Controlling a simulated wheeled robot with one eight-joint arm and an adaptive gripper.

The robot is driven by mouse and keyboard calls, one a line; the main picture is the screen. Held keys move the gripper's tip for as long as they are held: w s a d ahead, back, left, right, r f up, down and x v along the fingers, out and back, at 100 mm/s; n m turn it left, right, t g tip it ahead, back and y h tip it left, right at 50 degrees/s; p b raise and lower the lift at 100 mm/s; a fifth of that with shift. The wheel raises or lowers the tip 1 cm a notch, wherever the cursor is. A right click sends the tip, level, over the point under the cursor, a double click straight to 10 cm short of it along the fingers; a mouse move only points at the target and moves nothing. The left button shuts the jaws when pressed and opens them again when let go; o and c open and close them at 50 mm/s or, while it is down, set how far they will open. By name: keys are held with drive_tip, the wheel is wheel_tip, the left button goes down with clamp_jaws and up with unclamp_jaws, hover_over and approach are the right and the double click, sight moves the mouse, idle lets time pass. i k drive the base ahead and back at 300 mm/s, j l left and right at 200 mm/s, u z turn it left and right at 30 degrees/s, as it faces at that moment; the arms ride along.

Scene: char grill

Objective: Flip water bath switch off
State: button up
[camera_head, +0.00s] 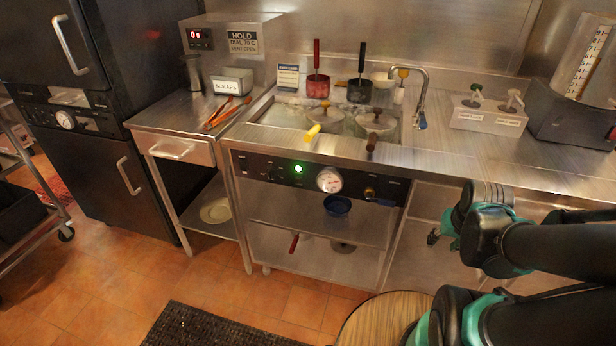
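The water bath (268,116) is a steel well set in the counter, with pots hanging in it. A dark control panel (360,187) runs along its front. A green lamp (298,168) on the panel is lit, beside a round white dial gauge (329,180). Small dark controls sit left of the lamp; which one is the switch, and its position, are too small to tell. My arm comes in from the right. A small dark part at its far end seems to be my gripper (434,237), right of and lower than the panel, apart from it. Its fingers are unclear.
Yellow-handled and dark-handled pots (314,132) overhang the panel's top edge. A steel side table (180,112) stands left, a round wooden top (385,318) in front. Floor before the panel's left half is clear.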

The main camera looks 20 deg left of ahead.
sight(243, 164)
drive_tip(key=u, duration=1.45)
